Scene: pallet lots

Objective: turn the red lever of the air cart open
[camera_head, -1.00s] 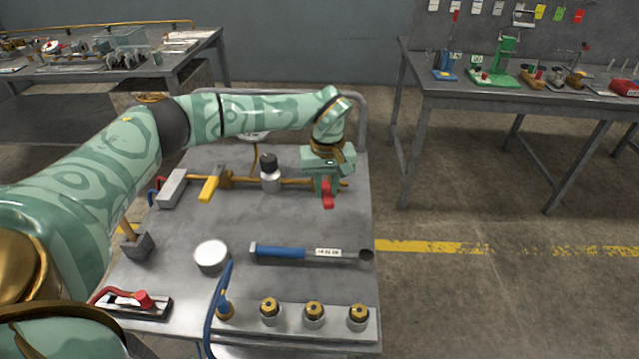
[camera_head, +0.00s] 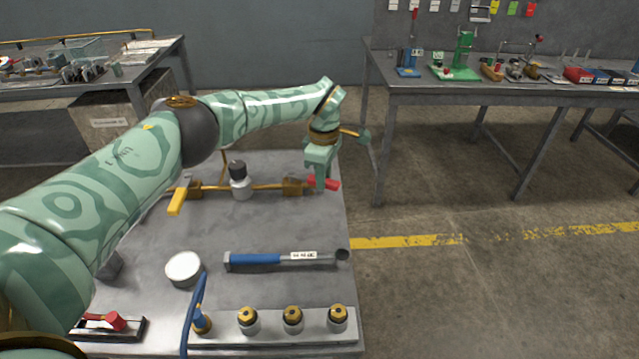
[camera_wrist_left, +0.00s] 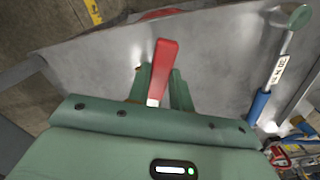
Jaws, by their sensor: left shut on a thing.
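The red lever (camera_head: 325,183) is at the right end of the brass pipe on the air cart (camera_head: 225,225). In the head view it points to the right, and its pivot is hidden behind my gripper. My left gripper (camera_head: 318,182) comes down over it from above, shut on the lever. In the left wrist view the red lever (camera_wrist_left: 163,68) stands between the two green fingers (camera_wrist_left: 160,88), with its red end beyond them. A yellow lever (camera_head: 179,195) sits at the left part of the same pipe. My right gripper is not in view.
A blue-handled tool (camera_head: 262,259) lies across the cart, with a white round cap (camera_head: 183,268) to its left. A row of brass fittings (camera_head: 293,315) lines the front edge. A bench (camera_head: 450,97) with parts stands behind right; the floor between is clear.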

